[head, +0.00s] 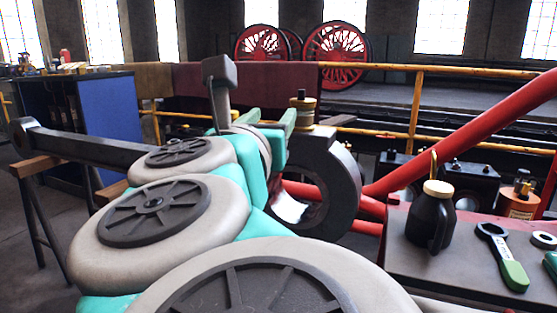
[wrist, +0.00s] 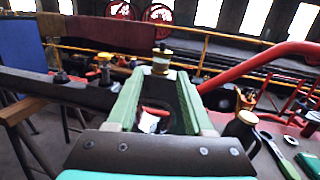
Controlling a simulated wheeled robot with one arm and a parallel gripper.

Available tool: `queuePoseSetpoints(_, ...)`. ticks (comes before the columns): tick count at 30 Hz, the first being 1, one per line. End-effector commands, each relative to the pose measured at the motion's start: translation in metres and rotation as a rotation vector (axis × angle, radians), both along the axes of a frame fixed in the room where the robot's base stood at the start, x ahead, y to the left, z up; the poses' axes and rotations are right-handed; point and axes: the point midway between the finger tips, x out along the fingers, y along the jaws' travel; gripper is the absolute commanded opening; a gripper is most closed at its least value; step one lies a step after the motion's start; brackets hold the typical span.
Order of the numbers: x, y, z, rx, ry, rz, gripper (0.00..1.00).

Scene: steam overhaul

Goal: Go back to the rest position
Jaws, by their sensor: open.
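My gripper (head: 270,120) is open, with its two green fingers pointing away from me at the end of my arm. In the wrist view the fingers (wrist: 162,78) stand apart with nothing held between them. A brass-and-dark cup (head: 302,103) stands on top of a large dark rod end (head: 345,180), just beyond the fingers. In the wrist view this cup (wrist: 162,58) shows past the fingertips, in line with the gap. I cannot tell how far it is from them.
A red-topped bench at the right holds a black oil can (head: 432,218), a green-handled wrench (head: 505,258) and a ring (head: 543,240). A long dark rod (head: 85,145) rests on a wooden trestle (head: 38,166) at left. A red bar (head: 450,140) slants across the right. Yellow railings (head: 415,105) stand behind.

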Motion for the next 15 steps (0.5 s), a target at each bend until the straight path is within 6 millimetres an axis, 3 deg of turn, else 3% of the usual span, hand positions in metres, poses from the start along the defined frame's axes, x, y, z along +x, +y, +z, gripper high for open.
queuePoseSetpoints(8, 0.015, 0.016, 0.007, -0.169, -0.014, 0.075, 0.52)
queuePoseSetpoints(15, 0.030, 0.041, 0.008, -0.424, -0.028, 0.184, 0.52)
